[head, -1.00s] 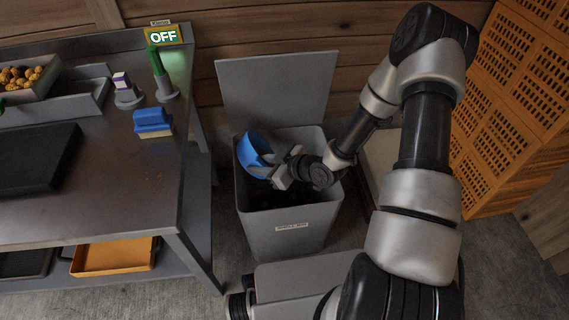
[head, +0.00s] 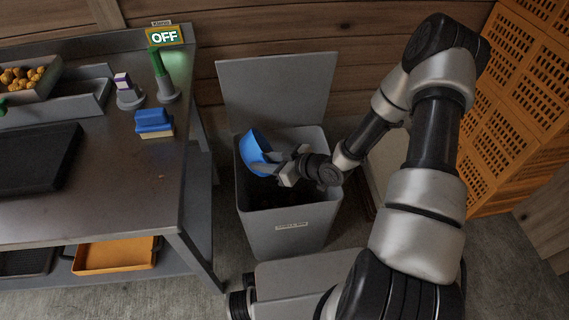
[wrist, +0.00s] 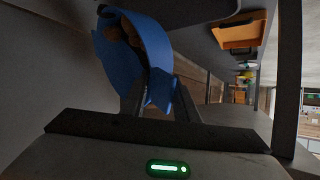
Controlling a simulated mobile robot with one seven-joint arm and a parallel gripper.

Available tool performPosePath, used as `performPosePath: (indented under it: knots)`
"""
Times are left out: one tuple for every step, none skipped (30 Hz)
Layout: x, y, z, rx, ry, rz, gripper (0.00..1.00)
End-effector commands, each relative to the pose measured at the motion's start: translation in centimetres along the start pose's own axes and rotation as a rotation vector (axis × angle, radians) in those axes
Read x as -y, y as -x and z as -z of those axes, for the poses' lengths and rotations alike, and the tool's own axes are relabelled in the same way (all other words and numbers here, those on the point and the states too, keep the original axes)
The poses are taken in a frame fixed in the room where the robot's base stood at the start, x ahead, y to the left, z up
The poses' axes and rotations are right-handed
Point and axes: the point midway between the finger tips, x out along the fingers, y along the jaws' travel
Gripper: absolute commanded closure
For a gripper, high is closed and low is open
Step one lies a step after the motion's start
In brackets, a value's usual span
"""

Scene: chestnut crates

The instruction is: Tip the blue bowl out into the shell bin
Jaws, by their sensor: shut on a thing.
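The blue bowl (head: 254,151) is tilted steeply on its side over the open shell bin (head: 284,238), near the bin's left rim. My gripper (head: 272,162) is shut on the bowl's wall from the right. In the wrist view the bowl (wrist: 150,45) is between the fingertips (wrist: 158,95), and some brown matter (wrist: 128,32) shows inside it. The bin is grey, with its lid (head: 277,90) standing up at the back. Its inside is dark, so I cannot tell what lies at the bottom.
Orange crates (head: 520,110) are stacked to the right.

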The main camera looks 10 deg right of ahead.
Motion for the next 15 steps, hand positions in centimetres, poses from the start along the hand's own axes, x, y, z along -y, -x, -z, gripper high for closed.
performPosePath:
  knots:
    - [-0.08, 0.06, 0.12, -0.005, -0.004, 0.001, 1.00]
    - [-0.10, 0.09, 0.14, -0.007, -0.006, 0.002, 1.00]
    - [-0.13, 0.10, 0.14, -0.009, -0.008, 0.004, 1.00]
    - [-0.15, 0.12, 0.15, -0.012, -0.010, 0.006, 1.00]
    - [-0.18, 0.14, 0.16, -0.013, -0.012, 0.007, 1.00]
    - [-0.22, 0.18, 0.18, -0.016, -0.016, 0.008, 1.00]
    - [-0.26, 0.20, 0.19, -0.018, -0.019, 0.009, 1.00]
    - [-0.30, 0.23, 0.21, -0.020, -0.021, 0.010, 1.00]
    - [-0.34, 0.27, 0.23, -0.023, -0.023, 0.012, 1.00]
    - [-0.37, 0.30, 0.24, -0.025, -0.025, 0.013, 1.00]
    - [-0.40, 0.32, 0.25, -0.027, -0.028, 0.014, 1.00]
    - [-0.46, 0.35, 0.27, -0.030, -0.031, 0.016, 1.00]
    - [-0.50, 0.38, 0.28, -0.032, -0.034, 0.017, 1.00]
    - [-0.54, 0.40, 0.29, -0.034, -0.036, 0.018, 1.00]
    - [-0.57, 0.43, 0.32, -0.037, -0.038, 0.020, 1.00]
